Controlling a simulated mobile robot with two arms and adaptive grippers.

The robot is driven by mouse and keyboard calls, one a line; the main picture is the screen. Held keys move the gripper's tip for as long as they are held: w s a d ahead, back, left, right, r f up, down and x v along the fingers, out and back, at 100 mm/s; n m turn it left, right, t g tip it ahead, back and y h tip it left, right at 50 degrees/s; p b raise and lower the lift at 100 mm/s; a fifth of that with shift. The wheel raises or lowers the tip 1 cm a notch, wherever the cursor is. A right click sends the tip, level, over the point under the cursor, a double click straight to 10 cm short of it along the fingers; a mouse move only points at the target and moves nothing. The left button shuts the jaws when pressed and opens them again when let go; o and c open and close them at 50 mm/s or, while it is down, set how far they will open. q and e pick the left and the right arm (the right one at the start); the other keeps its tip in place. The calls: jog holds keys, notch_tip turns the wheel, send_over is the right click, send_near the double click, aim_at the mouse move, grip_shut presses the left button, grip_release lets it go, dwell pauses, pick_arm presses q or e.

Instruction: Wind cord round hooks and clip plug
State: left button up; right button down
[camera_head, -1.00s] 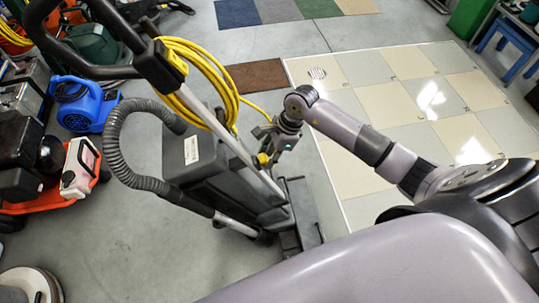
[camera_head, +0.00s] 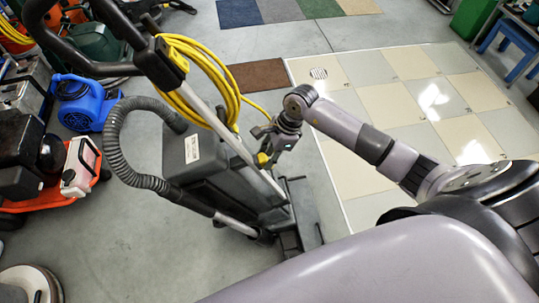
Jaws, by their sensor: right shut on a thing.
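A yellow cord (camera_head: 228,98) hangs in several loops on the machine's handle shaft, over an upper yellow hook (camera_head: 174,57). One strand runs from the loops down toward my right gripper (camera_head: 266,155). My right gripper is beside the shaft's lower part and is shut on a yellow piece, the cord's plug (camera_head: 262,159). The fingers partly hide the plug, and I cannot tell whether it touches the shaft. The floor machine (camera_head: 200,158) is grey and black, with a ribbed hose curving down its left side. My left gripper is not in view.
A blue blower (camera_head: 83,103) and a red-orange machine (camera_head: 74,168) stand on the left. A round pad machine (camera_head: 30,283) is at the lower left. A tiled floor panel (camera_head: 400,120) lies on the right. Bare grey floor lies in front of the machine.

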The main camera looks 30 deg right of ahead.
jog(key=c, duration=1.1)
grip_release()
jog(key=v, duration=1.2)
